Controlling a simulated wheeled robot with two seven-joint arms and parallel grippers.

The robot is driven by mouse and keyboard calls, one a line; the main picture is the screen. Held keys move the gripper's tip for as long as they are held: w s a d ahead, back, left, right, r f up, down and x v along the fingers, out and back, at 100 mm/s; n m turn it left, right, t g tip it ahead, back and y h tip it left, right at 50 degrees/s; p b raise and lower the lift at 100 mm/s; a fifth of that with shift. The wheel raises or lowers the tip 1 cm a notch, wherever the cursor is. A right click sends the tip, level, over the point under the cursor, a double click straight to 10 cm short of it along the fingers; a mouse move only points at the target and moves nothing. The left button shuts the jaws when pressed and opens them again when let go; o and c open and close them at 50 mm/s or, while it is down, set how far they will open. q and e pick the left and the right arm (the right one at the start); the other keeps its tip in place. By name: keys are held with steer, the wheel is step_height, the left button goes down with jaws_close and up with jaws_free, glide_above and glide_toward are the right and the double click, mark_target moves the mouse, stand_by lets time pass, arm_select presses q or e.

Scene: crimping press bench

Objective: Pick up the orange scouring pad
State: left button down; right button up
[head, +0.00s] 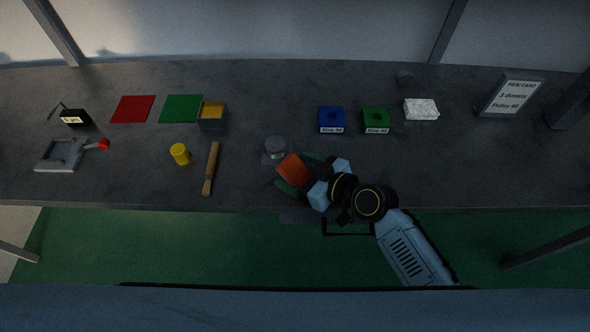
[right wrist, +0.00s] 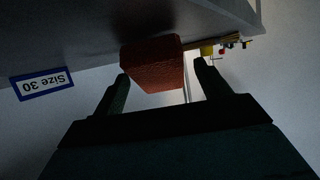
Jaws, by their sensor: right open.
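The orange scouring pad (head: 294,169) lies on the dark bench near its front edge, in the middle of the head view. My right gripper (head: 296,172) is open, with one finger on either side of the pad. In the right wrist view the pad (right wrist: 153,66) shows as a reddish block just beyond and between the fingertips of the open right gripper (right wrist: 161,70). Whether the fingers touch it is unclear. My left gripper is not in view.
Blue (head: 331,119) and green (head: 376,120) size blocks stand behind. The bench front (head: 130,199) between is clear.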

steer(key=shift+w+a+f, duration=0.15)
steer(key=shift+w+a, duration=0.15)
steer(key=c, duration=1)
